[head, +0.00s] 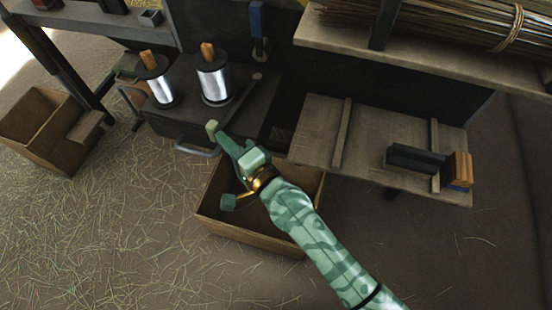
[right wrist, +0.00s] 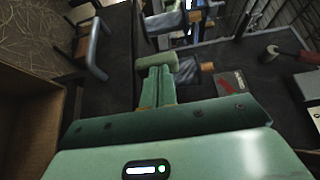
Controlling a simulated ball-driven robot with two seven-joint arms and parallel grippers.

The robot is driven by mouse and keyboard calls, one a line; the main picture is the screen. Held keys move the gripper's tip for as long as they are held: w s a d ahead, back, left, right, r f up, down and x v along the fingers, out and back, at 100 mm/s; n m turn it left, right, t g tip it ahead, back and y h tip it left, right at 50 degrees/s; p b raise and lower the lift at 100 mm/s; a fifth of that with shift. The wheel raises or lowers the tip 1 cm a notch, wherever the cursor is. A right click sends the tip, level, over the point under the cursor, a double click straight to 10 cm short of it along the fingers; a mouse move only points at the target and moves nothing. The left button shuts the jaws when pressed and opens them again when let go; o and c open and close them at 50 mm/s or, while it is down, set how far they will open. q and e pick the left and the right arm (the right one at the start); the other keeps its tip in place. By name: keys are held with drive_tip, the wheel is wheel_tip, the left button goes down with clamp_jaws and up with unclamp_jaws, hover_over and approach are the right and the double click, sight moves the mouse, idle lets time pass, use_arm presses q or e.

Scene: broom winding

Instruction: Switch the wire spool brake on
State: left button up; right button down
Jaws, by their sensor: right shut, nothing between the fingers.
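Two wire spools with silvery wire, dark flanges and wooden tops stand on a dark box-like bench; the left spool (head: 160,86) and the right spool (head: 214,82) are both upright. My right gripper (head: 213,128) is shut and empty, just in front of the bench and below the spools. In the right wrist view its green fingertips (right wrist: 156,62) are together, overlapping a spool (right wrist: 187,73). My left gripper is not in view.
A grey handle (head: 197,150) sticks out from the bench front. An open wooden crate (head: 250,238) lies below my right arm, another (head: 35,125) at left. A wooden table (head: 385,135) with a dark, wood-ended block (head: 415,158) is at right. Straw covers the floor.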

drive_tip(key=shift+s+d+r, duration=0.1)
drive_tip(key=shift+s+d, duration=0.15)
drive_tip(key=shift+s, duration=0.75)
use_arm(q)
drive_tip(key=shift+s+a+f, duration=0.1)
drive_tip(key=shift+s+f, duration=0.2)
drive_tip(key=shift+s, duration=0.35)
use_arm(e)
drive_tip(key=v, duration=1.4)
drive_tip(key=shift+d, duration=0.5)
drive_tip(key=shift+w, duration=0.15)
